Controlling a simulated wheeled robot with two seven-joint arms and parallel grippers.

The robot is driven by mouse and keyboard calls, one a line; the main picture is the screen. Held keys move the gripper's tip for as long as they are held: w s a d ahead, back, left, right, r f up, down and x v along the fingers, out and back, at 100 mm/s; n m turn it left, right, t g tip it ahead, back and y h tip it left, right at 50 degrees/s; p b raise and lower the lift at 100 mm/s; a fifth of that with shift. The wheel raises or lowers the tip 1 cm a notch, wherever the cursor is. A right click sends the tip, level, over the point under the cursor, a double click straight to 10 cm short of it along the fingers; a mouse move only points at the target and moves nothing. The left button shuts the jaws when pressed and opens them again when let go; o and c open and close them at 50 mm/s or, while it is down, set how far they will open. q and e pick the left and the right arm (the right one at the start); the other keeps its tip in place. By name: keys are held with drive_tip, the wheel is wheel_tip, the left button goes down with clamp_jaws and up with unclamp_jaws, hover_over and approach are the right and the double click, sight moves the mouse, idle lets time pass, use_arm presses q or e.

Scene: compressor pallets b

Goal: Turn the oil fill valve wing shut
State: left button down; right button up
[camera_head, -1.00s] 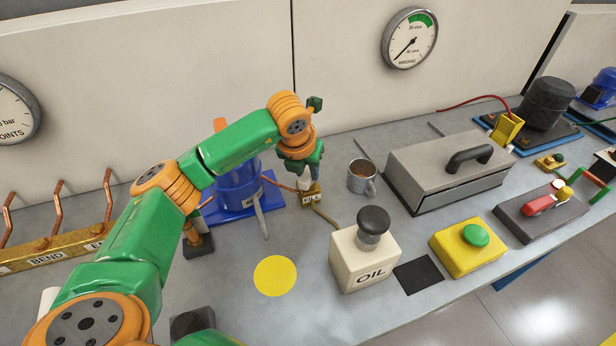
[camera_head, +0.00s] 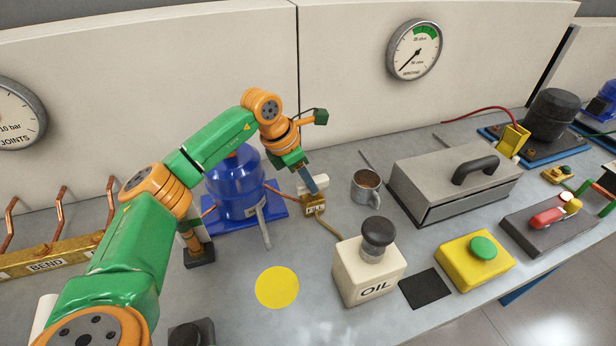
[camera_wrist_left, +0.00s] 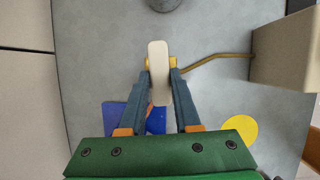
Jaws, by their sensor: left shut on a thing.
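The oil fill valve is a small brass block (camera_head: 315,210) with a label, beside the blue compressor (camera_head: 233,185). Its cream wing (camera_head: 307,187) sits on top, partly hidden by a blue-grey finger. In the left wrist view the wing (camera_wrist_left: 159,68) is a long pale bar between the two fingers, with bits of brass beneath it. My left gripper (camera_head: 316,186) is shut on the wing, one finger on each side, and its wrist leans to the left above the valve. It also shows in the left wrist view (camera_wrist_left: 160,76). My right gripper is out of view.
A metal mug (camera_head: 366,188) stands close to the right of the valve. The cream OIL box (camera_head: 352,262) with a black knob stands in front, with a brown hose behind it. A yellow disc (camera_head: 277,287) marks clear bench. A grey lidded box (camera_head: 440,186) is farther right.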

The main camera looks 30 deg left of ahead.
use_arm(q)
drive_tip(key=shift+w+r+m, duration=0.1)
drive_tip(key=shift+m, duration=0.5)
drive_tip(key=c, duration=0.6)
unclamp_jaws()
drive_tip(key=b+v, duration=0.1)
drive_tip(key=v, duration=0.6)
drive_tip(key=shift+a, duration=0.1)
